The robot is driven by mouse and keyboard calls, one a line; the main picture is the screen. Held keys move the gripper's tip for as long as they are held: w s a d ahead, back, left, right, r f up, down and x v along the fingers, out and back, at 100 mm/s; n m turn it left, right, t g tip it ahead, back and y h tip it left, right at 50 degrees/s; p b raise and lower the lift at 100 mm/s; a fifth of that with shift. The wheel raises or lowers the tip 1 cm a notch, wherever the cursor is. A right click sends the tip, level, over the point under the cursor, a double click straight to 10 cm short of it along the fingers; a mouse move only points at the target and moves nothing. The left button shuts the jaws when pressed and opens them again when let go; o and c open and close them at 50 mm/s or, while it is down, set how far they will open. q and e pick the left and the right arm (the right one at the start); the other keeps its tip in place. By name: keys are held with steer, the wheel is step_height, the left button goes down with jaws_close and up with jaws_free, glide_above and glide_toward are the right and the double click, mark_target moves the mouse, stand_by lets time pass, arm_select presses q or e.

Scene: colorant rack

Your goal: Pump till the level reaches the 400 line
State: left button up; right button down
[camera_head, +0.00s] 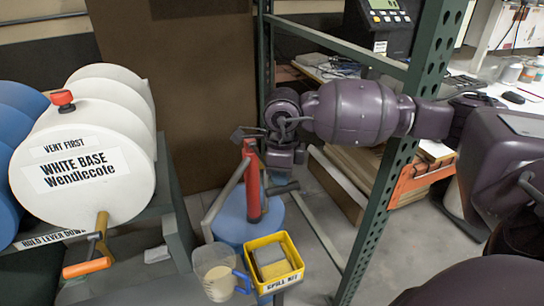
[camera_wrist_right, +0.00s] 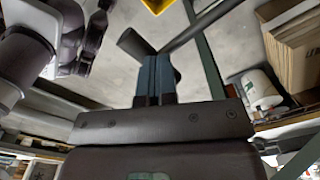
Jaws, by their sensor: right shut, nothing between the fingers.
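A red hand pump (camera_head: 252,182) stands upright on a blue drum (camera_head: 237,226) in the head view. A dark lever grip (camera_head: 283,188) sticks out to its right; a similar dark grip and rod (camera_wrist_right: 133,44) show at my fingertips in the right wrist view. My right gripper (camera_head: 286,168) is beside the pump, just above the grip. Its fingers (camera_wrist_right: 156,72) are shut and empty; whether they touch the grip I cannot tell. A clear jug (camera_head: 212,266) with a blue handle stands left of the drum's front and holds cream liquid. Its level lines are too small to read. My left gripper is not in view.
A yellow spill kit bin (camera_head: 288,276) stands right of the jug. A white drum (camera_head: 92,165) with an orange-handled tap (camera_head: 87,267) lies on a rack at left. A green rack post (camera_head: 383,205) stands at right, close to my right arm.

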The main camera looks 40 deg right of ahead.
step_height(320, 180, up, 2)
steer(key=shift+p, duration=0.3)
steer(key=shift+r+p, duration=0.35)
steer(key=shift+r, duration=0.45)
step_height(320, 180, up, 2)
steer(key=shift+r+p, duration=0.2)
steer(key=shift+p, duration=0.3)
steer(key=shift+r, duration=0.35)
steer(key=shift+f, duration=0.1)
